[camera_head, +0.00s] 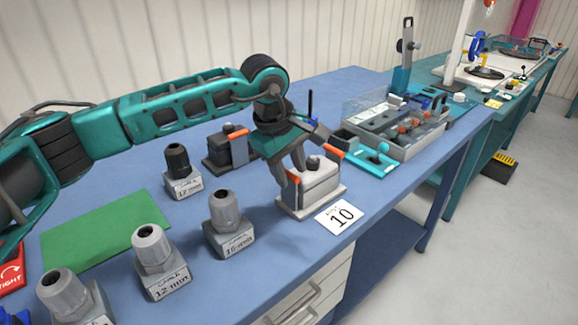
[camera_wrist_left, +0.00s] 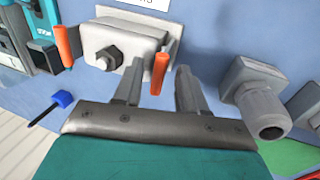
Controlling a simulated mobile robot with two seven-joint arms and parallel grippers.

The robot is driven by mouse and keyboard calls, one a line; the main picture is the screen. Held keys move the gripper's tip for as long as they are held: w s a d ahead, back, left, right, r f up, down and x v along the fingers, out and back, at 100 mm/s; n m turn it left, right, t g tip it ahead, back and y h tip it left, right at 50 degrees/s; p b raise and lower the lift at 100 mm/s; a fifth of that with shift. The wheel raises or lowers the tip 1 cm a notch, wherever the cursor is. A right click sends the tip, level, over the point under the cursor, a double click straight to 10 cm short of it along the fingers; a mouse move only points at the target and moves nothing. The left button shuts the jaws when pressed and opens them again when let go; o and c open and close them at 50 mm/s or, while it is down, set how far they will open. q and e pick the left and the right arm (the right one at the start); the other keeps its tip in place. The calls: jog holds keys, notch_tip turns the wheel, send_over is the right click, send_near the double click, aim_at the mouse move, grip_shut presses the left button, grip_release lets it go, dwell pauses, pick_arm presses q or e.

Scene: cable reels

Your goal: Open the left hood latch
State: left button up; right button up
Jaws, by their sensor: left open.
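A light grey hood (camera_head: 317,178) with a dark round cable entry on top sits on a base plate on the blue table. Its left orange latch (camera_head: 294,176) and right orange latch (camera_head: 330,151) stand up at its two ends. My left gripper (camera_head: 289,170) is open above the hood's left end, fingers pointing down. In the left wrist view, the left latch (camera_wrist_left: 160,72) shows between the two open fingers (camera_wrist_left: 158,88), with no clear contact. The other latch (camera_wrist_left: 63,46) is farther off at the hood's (camera_wrist_left: 125,45) far end. My right gripper is not in view.
A card marked 10 (camera_head: 341,216) lies in front of the hood. Several grey cable glands (camera_head: 228,225) stand to the left, near a green mat (camera_head: 105,228). A dark hood (camera_head: 226,152) stands behind. A clear-lidded case (camera_head: 395,120) is at the right.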

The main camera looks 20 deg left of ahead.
pick_arm(q)
grip_shut()
dwell(0.4)
jog(key=shift+s+a+f+b, duration=0.15)
jog(key=shift+f+b, duration=0.05)
jog(key=shift+b, duration=0.5)
jog(key=shift+s+a+f+t+h+b, duration=0.3)
jog(key=shift+s+a+b, duration=0.4)
jog(key=shift+b, duration=1)
jog(key=shift+s+a+f+t+h+b, duration=0.25)
jog(key=shift+s+a+f+t+b, duration=0.2)
jog(key=shift+s+b, duration=0.95)
jog(key=shift+s+a+f+t+h+b, duration=0.3)
jog(key=shift+s+a+b, duration=0.25)
jog(key=shift+b, duration=1.45)
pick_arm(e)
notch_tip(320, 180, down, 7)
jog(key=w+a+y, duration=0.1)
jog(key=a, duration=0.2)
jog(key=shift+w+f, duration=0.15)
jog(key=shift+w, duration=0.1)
